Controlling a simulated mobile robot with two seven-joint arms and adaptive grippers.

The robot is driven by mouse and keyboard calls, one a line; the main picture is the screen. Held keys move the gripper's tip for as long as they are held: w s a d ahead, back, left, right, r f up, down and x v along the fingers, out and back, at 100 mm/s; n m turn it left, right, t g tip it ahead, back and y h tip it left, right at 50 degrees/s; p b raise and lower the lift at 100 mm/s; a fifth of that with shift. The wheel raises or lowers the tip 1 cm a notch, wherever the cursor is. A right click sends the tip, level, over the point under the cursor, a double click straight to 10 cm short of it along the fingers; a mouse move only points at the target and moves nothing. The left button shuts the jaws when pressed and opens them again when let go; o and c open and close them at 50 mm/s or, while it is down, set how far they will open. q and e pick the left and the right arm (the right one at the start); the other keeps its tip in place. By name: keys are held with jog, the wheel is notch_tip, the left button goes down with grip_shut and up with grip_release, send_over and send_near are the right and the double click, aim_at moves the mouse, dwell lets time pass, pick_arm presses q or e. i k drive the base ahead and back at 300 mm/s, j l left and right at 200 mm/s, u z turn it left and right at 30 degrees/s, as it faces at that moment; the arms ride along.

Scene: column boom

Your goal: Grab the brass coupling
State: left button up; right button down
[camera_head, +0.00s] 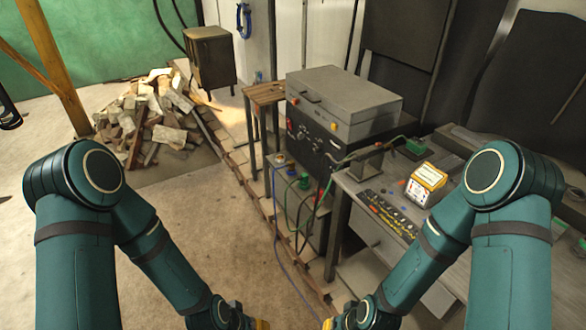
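I cannot make out a brass coupling anywhere in the head view. My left gripper (240,319) shows only in part at the bottom edge, left of the middle, with a yellow-orange piece at its end. My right gripper (346,319) shows only in part at the bottom edge, right of the middle, also with a yellow-orange piece. The frame cuts off both, so their fingers and anything between them are hidden. A gap of floor separates the two grippers.
A workbench (385,232) with a yellow-and-white box (426,183) and cables stands at right. A grey case (345,105) sits left of it on dark equipment. A rubble pile (150,115) and wooden post (55,65) are at left. Open floor (215,235) lies centre-left.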

aim_at(291, 164)
jog(key=i+j+z, duration=0.1)
jog(key=z, duration=1)
jog(key=i+j+z, duration=0.1)
jog(key=j+z, duration=0.15)
jog(key=i+j+z, duration=0.1)
jog(key=j+z, duration=0.4)
jog(key=j, duration=0.15)
jog(key=i+j+z, duration=0.2)
jog(key=j, duration=0.3)
jog(key=j+z, duration=0.2)
jog(key=j, duration=0.25)
jog(key=j+z, duration=0.1)
jog(key=j, duration=0.4)
jog(key=k+j, duration=0.1)
jog(key=j, duration=0.35)
jog(key=k+j+z, duration=0.1)
jog(key=j, duration=1.65)
